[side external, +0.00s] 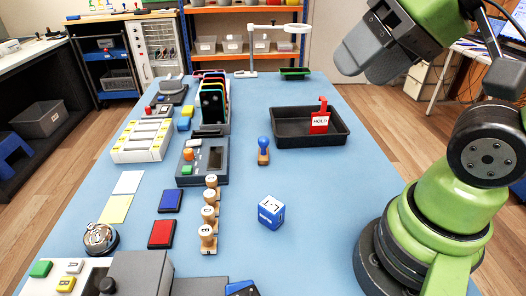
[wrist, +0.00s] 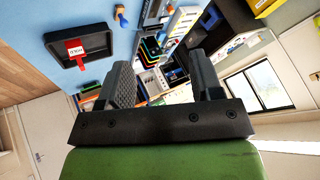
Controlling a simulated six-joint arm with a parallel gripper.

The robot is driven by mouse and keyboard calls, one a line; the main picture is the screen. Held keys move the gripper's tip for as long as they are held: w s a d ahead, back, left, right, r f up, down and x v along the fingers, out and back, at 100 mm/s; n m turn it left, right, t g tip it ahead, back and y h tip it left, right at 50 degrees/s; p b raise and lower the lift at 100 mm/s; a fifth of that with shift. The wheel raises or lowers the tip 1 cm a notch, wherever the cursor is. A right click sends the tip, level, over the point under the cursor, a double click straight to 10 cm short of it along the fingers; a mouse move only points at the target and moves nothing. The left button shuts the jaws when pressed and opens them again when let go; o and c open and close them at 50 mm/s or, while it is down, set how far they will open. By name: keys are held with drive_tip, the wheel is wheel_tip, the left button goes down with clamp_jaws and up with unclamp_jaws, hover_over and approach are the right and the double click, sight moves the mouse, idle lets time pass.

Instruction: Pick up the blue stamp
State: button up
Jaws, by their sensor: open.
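The blue stamp (side external: 263,150), with a round blue knob on a wooden base, stands upright on the blue table (side external: 320,195), left of the black tray. A small blue-knobbed object, apparently the same stamp (wrist: 121,15), shows at the top of the wrist view. My gripper (side external: 352,62) is raised above the table at the upper right, well apart from the stamp. In the wrist view its two fingers (wrist: 160,72) are spread with nothing between them.
The black tray (side external: 345,128) holds a red HOLD sign (side external: 320,118). Left are wooden stamps (side external: 208,216), a grey device (side external: 202,160) and a rack of phones (side external: 213,105). The table around the stamp is mostly clear.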

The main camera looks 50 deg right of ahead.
drive_tip(key=shift+w, duration=0.1)
drive_tip(key=n+g+h, duration=0.2)
drive_tip(key=g+h, duration=0.2)
drive_tip(key=g, duration=0.3)
hover_over(262, 138)
drive_tip(key=s+a, duration=0.2)
drive_tip(key=a, duration=0.2)
wheel_tip(262, 138, down, 14)
drive_tip(key=shift+n+g+h, duration=0.3)
drive_tip(key=shift+n+h, duration=0.1)
drive_tip(key=shift+h, duration=0.1)
drive_tip(key=x, duration=0.3)
drive_tip(key=w+x, duration=0.1)
drive_tip(key=x, duration=0.2)
drive_tip(key=w+x, duration=0.1)
drive_tip(key=x, duration=0.1)
drive_tip(key=shift+d+f, duration=0.3)
drive_tip(key=shift+f, duration=0.1)
drive_tip(key=x, duration=0.5)
drive_tip(key=shift+w+d+f, duration=0.15)
drive_tip(key=shift+w+f, duration=0.05)
drive_tip(key=shift+f, duration=0.1)
drive_tip(key=shift+c, duration=0.3)
drive_tip(key=c, duration=0.9)
